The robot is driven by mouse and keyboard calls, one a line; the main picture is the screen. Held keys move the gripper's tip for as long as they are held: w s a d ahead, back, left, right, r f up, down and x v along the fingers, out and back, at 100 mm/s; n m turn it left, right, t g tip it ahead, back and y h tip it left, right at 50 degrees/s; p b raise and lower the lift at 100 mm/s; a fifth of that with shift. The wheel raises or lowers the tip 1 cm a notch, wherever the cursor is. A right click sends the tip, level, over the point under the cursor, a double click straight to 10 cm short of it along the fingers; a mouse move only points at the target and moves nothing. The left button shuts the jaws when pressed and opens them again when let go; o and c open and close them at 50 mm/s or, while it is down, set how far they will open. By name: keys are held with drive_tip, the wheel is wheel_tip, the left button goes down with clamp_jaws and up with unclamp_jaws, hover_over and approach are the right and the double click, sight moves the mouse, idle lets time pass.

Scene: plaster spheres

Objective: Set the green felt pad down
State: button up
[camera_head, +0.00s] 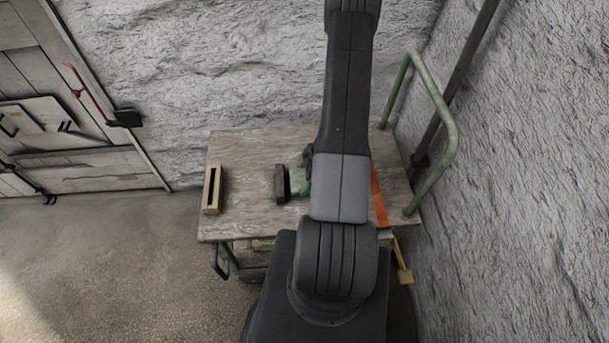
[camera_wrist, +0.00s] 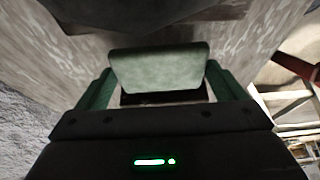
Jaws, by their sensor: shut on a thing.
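The green felt pad (camera_wrist: 158,68) is between the two green fingers of my gripper (camera_wrist: 157,82) in the wrist view. My gripper is shut on it. In the head view the pad shows as a small green patch (camera_head: 298,180) just left of my arm, over the cart's wooden top (camera_head: 245,160). My arm hides most of the gripper there. I cannot tell whether the pad touches the cart top.
A dark block (camera_head: 281,184) stands close left of the pad. A slotted wooden box (camera_head: 212,190) is at the cart's left edge. An orange strip (camera_head: 378,195) lies right of my arm. A green rail (camera_head: 442,120) bounds the right side. Bare top lies between box and block.

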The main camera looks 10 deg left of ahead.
drive_tip(key=shift+f+b, duration=0.65)
drive_tip(key=shift+f, duration=0.35)
drive_tip(key=o, duration=0.7)
drive_tip(key=shift+r, duration=0.1)
drive_tip(key=shift+r+p, duration=1.9)
drive_tip(key=shift+p, duration=0.35)
